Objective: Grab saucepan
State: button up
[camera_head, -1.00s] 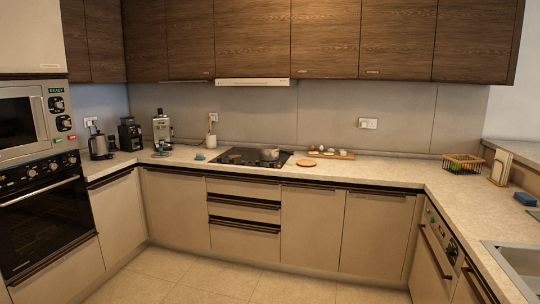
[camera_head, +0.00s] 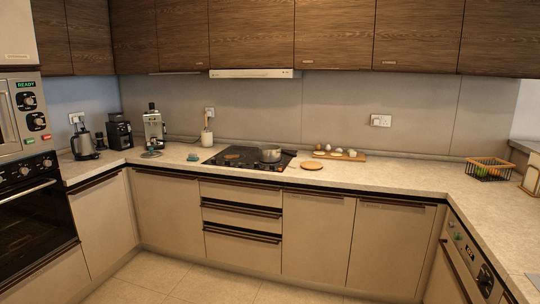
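The saucepan (camera_head: 269,154) is small and grey metal. It sits on the right part of the black cooktop (camera_head: 236,158) on the back counter, near the middle of the picture. A dark handle seems to reach from it to the right, but it is too small to be sure. My gripper is not in view.
A round wooden board (camera_head: 312,166) and a board with eggs (camera_head: 340,155) lie right of the cooktop. A wire fruit basket (camera_head: 489,169) stands farther right. A kettle (camera_head: 84,145) and coffee machine (camera_head: 153,129) stand left. The floor (camera_head: 190,287) in front is clear.

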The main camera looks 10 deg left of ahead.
aim_at(268, 153)
jog(key=u, duration=0.3)
jog(key=i, duration=1.65)
jog(key=u, duration=0.8)
jog(key=i, duration=0.95)
jog(key=u, duration=0.6)
jog(key=i, duration=0.8)
jog(key=u, duration=0.25)
